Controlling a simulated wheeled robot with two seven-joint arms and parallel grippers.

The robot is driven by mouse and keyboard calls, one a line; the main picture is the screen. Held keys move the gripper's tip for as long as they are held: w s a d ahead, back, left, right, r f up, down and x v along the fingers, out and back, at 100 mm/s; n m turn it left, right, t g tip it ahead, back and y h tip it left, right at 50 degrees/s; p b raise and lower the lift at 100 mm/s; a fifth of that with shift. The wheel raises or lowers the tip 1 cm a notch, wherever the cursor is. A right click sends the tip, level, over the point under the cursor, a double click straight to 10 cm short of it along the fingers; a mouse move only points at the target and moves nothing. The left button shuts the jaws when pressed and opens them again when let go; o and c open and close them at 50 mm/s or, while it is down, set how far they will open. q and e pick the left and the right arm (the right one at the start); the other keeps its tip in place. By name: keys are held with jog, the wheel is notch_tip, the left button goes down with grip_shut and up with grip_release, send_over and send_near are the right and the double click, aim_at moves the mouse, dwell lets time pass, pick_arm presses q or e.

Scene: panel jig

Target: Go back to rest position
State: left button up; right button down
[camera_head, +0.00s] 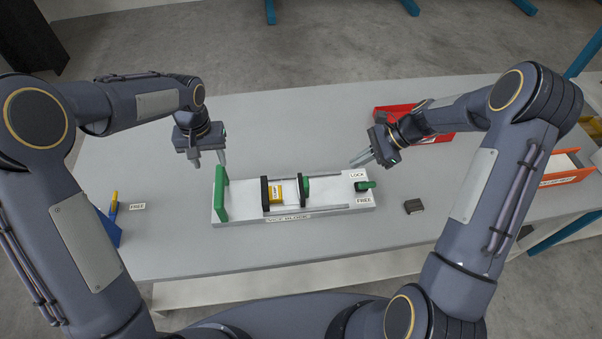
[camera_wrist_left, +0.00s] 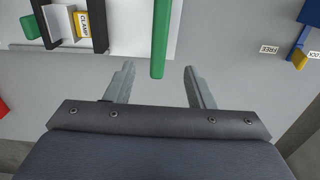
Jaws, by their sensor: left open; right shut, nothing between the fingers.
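My left gripper (camera_head: 208,160) is open and empty above the table (camera_head: 300,108), just behind the left end of the white jig (camera_head: 240,209). In the left wrist view its two fingers (camera_wrist_left: 158,84) stand apart, with the end of the green upright plate (camera_wrist_left: 161,45) showing just beyond the gap. My right gripper (camera_head: 362,160) is shut and empty, above and behind the jig's right end, near the LOCK label (camera_head: 357,175). The jig carries a yellow CLAMP block (camera_head: 276,192) between dark plates, and a green handle (camera_head: 366,185) near the FREE label (camera_head: 363,200).
A blue holder (camera_head: 108,228) with a yellow handle (camera_head: 114,201) and a FREE label (camera_head: 137,206) is at the left. A small dark block (camera_head: 413,206) lies right of the jig. A red bin (camera_head: 385,112) and an orange bin (camera_head: 570,177) are on the right. The back-middle table is clear.

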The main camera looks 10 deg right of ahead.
pick_arm(q)
jog(key=shift+r, duration=0.2)
jog(key=s+a+r+n+t+h+b, duration=0.1)
jog(key=s+a+r, duration=0.25)
jog(key=s, duration=0.25)
jog(key=s+a+r+t+h+b, duration=0.1)
jog(key=s+a+r, duration=0.2)
jog(key=s+r, duration=0.25)
pick_arm(e)
jog(key=s+a+r+n+t+h, duration=0.1)
jog(key=s+r+n+t+h, duration=0.15)
jog(key=s+r+n, duration=0.9)
pick_arm(q)
jog(key=s+f+n+t+h+b, duration=0.1)
jog(key=s+t+b, duration=0.1)
jog(key=s, duration=1.4)
jog(key=shift+d+f+t+h, duration=0.15)
jog(key=shift+d+t+h, duration=0.25)
jog(key=shift+t, duration=0.4)
pick_arm(e)
jog(key=s+a+r+n+t+h, duration=0.1)
jog(key=s+n, duration=0.1)
jog(key=s, duration=0.5)
jog(key=s+r+n+t+h, duration=0.1)
jog(key=s+n, duration=0.2)
jog(key=s, duration=0.4)
jog(key=shift+s+a+r+t+h, duration=0.15)
jog(key=shift+a+r+t+h, duration=0.15)
jog(key=shift+a+t+h, duration=0.1)
